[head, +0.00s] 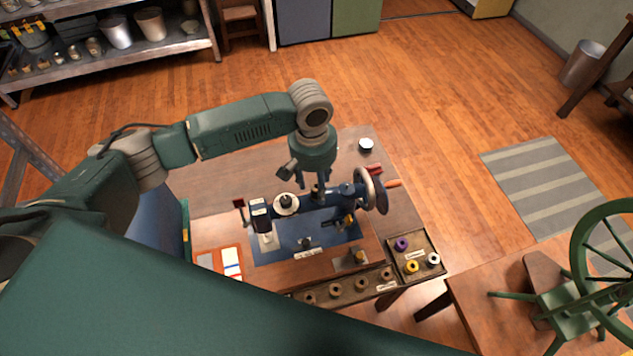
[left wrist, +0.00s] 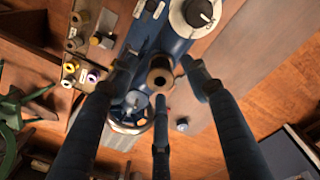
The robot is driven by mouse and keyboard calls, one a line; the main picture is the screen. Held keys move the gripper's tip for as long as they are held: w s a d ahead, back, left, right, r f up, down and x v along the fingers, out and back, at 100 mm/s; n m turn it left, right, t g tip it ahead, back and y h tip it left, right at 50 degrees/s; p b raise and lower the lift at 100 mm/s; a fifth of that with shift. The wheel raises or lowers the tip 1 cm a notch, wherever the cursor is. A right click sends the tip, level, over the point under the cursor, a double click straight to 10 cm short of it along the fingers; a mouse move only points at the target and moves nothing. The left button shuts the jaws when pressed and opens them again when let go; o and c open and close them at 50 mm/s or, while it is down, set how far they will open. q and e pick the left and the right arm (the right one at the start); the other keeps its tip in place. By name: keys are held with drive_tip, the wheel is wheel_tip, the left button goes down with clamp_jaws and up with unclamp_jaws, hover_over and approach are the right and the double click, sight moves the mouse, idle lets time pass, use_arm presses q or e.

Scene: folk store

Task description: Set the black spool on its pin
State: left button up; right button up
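The blue sewing machine (head: 335,200) stands on the wooden table; its blue body (left wrist: 145,38) also shows in the left wrist view. The black spool (left wrist: 160,76) appears end-on, as a tan ring with a dark centre, over the machine's arm; in the head view it is a small dark shape (head: 318,191) below the gripper. My left gripper (head: 314,183) points down over it. In the left wrist view its three fingers (left wrist: 160,72) stand spread around the spool, with gaps visible. The pin is hidden, so I cannot tell how the spool sits on it. My right gripper is out of view.
A white disc with a black knob (head: 286,203) is left of the spool, the handwheel (head: 371,190) right. A tray (head: 420,245) holds purple, yellow and white spools. A rack (head: 345,293) with several brown spools lines the front. A small round tin (head: 366,145) stands behind.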

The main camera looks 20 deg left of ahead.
use_arm(q)
drive_tip(key=shift+r, duration=0.15)
wheel_tip(320, 180, up, 12)
drive_tip(key=shift+s+a, duration=0.15)
drive_tip(key=shift+a, duration=0.1)
drive_tip(key=shift+f, duration=0.2)
idle(0.5)
